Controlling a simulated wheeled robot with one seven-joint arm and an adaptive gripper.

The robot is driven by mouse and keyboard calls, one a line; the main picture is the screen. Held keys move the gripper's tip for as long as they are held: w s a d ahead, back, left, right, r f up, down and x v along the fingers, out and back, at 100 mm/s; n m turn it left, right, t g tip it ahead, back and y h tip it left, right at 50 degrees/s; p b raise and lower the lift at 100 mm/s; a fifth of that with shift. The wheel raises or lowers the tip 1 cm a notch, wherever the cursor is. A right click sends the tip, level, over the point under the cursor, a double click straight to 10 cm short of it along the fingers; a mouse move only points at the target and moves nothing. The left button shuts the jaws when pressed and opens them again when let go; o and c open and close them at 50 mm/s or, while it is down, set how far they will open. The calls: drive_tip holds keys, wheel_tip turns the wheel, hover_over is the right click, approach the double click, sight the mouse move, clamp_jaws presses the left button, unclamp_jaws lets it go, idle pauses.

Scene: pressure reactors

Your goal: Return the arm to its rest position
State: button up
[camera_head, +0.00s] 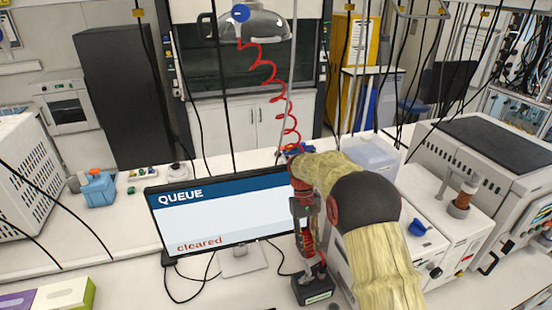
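My arm, in a yellowish cover with a black joint, reaches up from the lower right in the head view and bends over the bench. At its far end my gripper (309,250) appears to hang downward in front of the right edge of the monitor. A small dark box (313,289) stands on the bench just below it. I cannot tell whether they touch, or whether the fingers are open or shut. The monitor (225,213) reads "QUEUE" and "cleared". My arm hides part of the equipment behind it.
A red coiled hose (268,80) and several black cables hang over the bench. A large white instrument (485,165) and a unit with a brown-topped cylinder (464,195) stand at the right. A blue container (98,189) stands at the left. Bench left of the monitor is partly clear.

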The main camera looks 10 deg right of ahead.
drive_tip(key=s+r+t+b, duration=0.2)
drive_tip(key=s+t+b, duration=0.1)
drive_tip(key=s, duration=0.7)
drive_tip(key=s+r+m+t+b, duration=0.1)
drive_tip(key=s+r+t+b, duration=0.1)
drive_tip(key=s+b, duration=0.4)
drive_tip(key=s+r+m+t+b, duration=0.1)
drive_tip(key=s+r+t+b, duration=0.2)
drive_tip(key=s, duration=1.2)
drive_tip(key=shift+s+d+t+y+b, duration=0.25)
drive_tip(key=shift+t+y+b, duration=0.15)
drive_tip(key=shift+t+b, duration=0.7)
